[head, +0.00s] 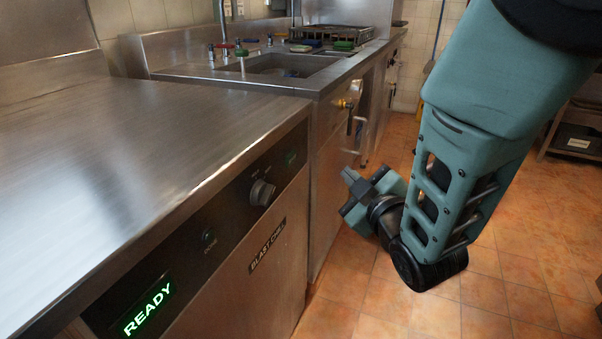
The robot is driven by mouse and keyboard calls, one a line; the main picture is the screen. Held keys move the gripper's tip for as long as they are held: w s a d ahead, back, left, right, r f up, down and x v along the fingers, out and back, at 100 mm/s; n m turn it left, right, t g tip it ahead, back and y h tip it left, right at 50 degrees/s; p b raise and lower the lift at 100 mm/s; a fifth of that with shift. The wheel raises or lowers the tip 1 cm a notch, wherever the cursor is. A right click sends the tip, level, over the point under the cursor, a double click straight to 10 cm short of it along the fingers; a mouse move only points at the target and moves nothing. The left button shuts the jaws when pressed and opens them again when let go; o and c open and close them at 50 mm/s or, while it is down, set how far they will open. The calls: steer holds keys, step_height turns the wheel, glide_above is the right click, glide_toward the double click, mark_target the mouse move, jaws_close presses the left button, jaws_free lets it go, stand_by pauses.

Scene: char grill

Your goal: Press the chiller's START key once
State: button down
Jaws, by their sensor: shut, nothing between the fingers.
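The blast chiller (247,285) is the steel cabinet at the left, marked BLAST CHILL. Its dark control panel (178,258) runs along the front top edge. A green display (147,309) reads READY. The panel also carries a small round control (208,236), a grey knob (262,192) and a small dark greenish rectangle (291,158) near the right end. The lettering on these is too small to read, so I cannot tell which is START. My gripper (347,192) is shut and empty, right of the panel in the picture and apart from it.
The chiller's steel top (130,150) is bare. Beyond it stands a counter with a sink (285,66), several taps and a dark rack (335,33). Yellow-handled valves (345,104) stick out from that counter's front. The tiled floor (480,290) is open at the right.

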steer(key=shift+w+r+n+t+y+b, duration=0.1)
steer(key=shift+w+n+t+y+b, duration=0.25)
steer(key=shift+n+t, duration=0.3)
glide_toward(296, 153)
steer(key=shift+d+p+x, duration=0.2)
steer(key=shift+p+x, duration=0.05)
steer(key=shift+x, duration=0.95)
steer(key=shift+d+p+x, duration=0.2)
steer(key=shift+d+x, duration=0.05)
steer(key=shift+x, duration=1)
steer(key=shift+w+a, duration=0.15)
steer(key=shift+w, duration=0.1)
steer(key=shift+w+a, duration=0.1)
steer(key=shift+a, duration=0.1)
steer(key=shift+w+a, duration=0.1)
steer(key=shift+a, duration=0.3)
stand_by(0.6)
steer(key=shift+d, duration=0.15)
steer(key=shift+s+d, duration=0.3)
steer(key=shift+d, duration=0.3)
